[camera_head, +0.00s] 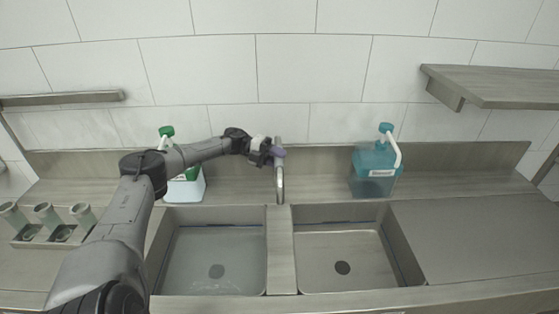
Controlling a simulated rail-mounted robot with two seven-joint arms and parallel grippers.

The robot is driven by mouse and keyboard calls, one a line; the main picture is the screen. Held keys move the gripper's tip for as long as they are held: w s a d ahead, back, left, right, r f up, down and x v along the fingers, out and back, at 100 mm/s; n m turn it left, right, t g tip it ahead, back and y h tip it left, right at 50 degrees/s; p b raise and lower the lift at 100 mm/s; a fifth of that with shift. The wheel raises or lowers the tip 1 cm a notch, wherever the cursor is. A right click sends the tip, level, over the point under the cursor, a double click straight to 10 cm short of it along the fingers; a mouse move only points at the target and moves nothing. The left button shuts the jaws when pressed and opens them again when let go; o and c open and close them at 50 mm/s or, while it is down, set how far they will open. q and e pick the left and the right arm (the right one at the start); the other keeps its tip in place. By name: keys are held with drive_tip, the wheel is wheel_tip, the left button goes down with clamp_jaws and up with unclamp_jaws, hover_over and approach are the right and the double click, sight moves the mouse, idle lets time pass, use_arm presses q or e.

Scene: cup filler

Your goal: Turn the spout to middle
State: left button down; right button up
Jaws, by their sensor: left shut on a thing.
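The metal spout (280,180) stands behind the divider between the two sinks. Its curved end points forward, over the divider. My left gripper (275,152) reaches in from the left at the upper part of the spout and is shut on it. The fingertips are small in the picture and partly hidden against the spout. My right gripper is not in view.
A green-capped bottle (188,190) stands partly behind my arm. A teal dispenser (374,168) stands at the right. A cup holder (40,240) is far left; a wooden shelf (500,88) juts out upper right.

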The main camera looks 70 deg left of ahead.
use_arm(q)
drive_tip(key=c, duration=0.8)
unclamp_jaws()
drive_tip(key=shift+b+v, duration=0.9)
drive_tip(key=shift+v, duration=6.05)
drive_tip(key=shift+w, duration=0.1)
